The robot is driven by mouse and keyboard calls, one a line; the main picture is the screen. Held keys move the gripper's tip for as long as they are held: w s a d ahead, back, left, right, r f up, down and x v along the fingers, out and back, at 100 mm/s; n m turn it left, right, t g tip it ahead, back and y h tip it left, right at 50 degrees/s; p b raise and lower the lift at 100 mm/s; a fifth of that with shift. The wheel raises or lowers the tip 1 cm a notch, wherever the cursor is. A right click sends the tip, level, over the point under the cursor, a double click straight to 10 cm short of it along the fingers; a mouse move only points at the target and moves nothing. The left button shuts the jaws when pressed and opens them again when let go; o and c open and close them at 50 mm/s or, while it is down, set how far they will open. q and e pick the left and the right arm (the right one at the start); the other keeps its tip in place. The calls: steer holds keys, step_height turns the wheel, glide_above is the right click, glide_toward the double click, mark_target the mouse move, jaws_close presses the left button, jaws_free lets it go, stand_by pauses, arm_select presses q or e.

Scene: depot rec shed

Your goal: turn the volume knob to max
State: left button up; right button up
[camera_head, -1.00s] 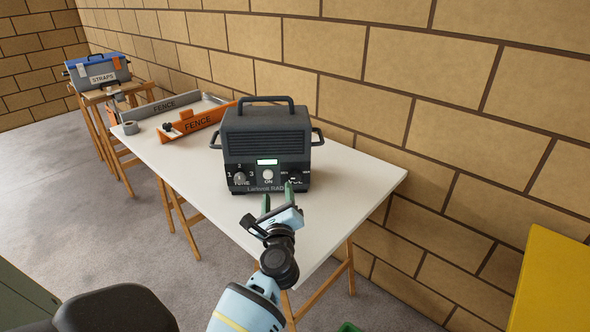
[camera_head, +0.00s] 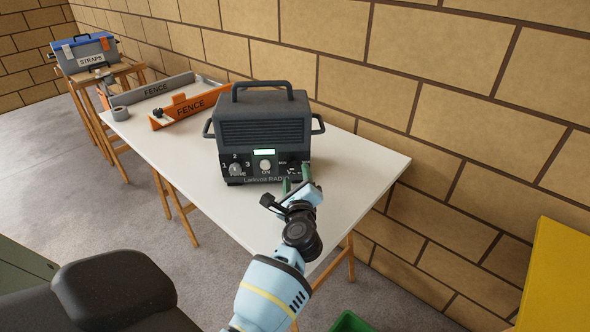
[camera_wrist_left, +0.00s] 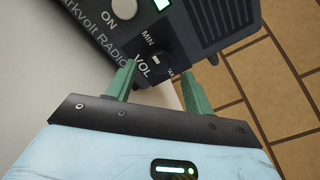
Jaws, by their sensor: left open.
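The dark radio (camera_head: 262,130) stands upright on the white table, its front panel towards me. Its black volume knob (camera_wrist_left: 157,57) is at the right end of the panel, near the MIN and VOL lettering in the left wrist view. A small pale mark shows on the knob. In the head view the knob is mostly hidden by my fingers. My left gripper (camera_head: 296,179) is open, with its green fingertips (camera_wrist_left: 156,79) close in front of the knob, one towards each side. I cannot tell whether they touch it. My right gripper is not in view.
A brick wall (camera_head: 450,100) runs behind. A yellow surface (camera_head: 558,280) is at right, a green container (camera_head: 350,322) below.

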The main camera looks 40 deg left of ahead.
mark_target(295, 169)
arm_select(q)
steer(key=shift+x, duration=2)
steer(key=c, duration=1)
